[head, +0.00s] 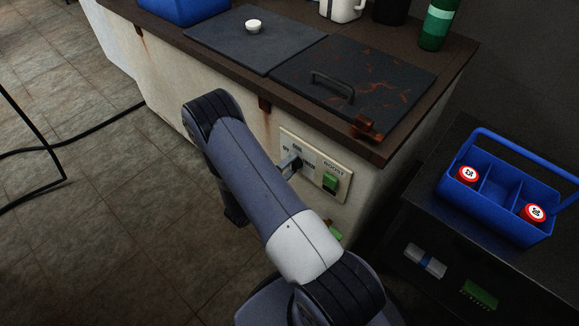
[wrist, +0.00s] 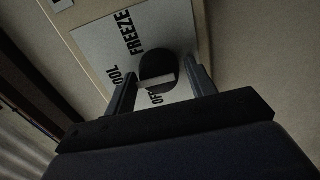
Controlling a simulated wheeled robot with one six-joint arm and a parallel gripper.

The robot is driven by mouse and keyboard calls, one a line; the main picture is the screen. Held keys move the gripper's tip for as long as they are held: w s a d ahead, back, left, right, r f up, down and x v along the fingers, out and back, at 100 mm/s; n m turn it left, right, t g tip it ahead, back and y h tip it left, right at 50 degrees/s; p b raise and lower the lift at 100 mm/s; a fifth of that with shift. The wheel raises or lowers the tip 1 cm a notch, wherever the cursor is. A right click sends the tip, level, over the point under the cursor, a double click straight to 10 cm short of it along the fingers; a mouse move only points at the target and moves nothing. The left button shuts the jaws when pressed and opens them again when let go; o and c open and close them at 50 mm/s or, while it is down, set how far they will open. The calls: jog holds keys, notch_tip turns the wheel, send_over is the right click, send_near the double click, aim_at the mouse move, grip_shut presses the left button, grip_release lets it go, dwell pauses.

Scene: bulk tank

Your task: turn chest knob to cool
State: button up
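The chest knob (wrist: 156,66) is dark and round, with a pale bar across its lower part, on a white label plate in the wrist view. "OFF" shows below it, "COOL" partly hidden to its left, and "FREEZE" above. I cannot tell which word it points to. In the head view, the knob (head: 296,167) is small and partly hidden by my gripper (head: 289,161). My gripper (wrist: 160,66) is open, with one finger on each side of the knob. Small gaps seem to separate the fingers from it.
A green BOOST switch (head: 330,182) sits right of the knob on the same panel (head: 335,163). A rusty latch (head: 368,127) juts out above. A blue caddy (head: 497,222) with red-topped items stands on a dark table at right. A black cable (head: 100,125) lies on the floor.

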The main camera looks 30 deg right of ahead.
jog(key=shift+o, duration=1)
jog(key=p+v, duration=0.1)
jog(key=v, duration=0.9)
jog(key=shift+a, duration=0.35)
jog(key=shift+s+d, duration=0.1)
jog(key=b+x, duration=0.1)
jog(key=x, duration=0.9)
jog(key=shift+d, duration=0.35)
jog(key=shift+a, duration=0.1)
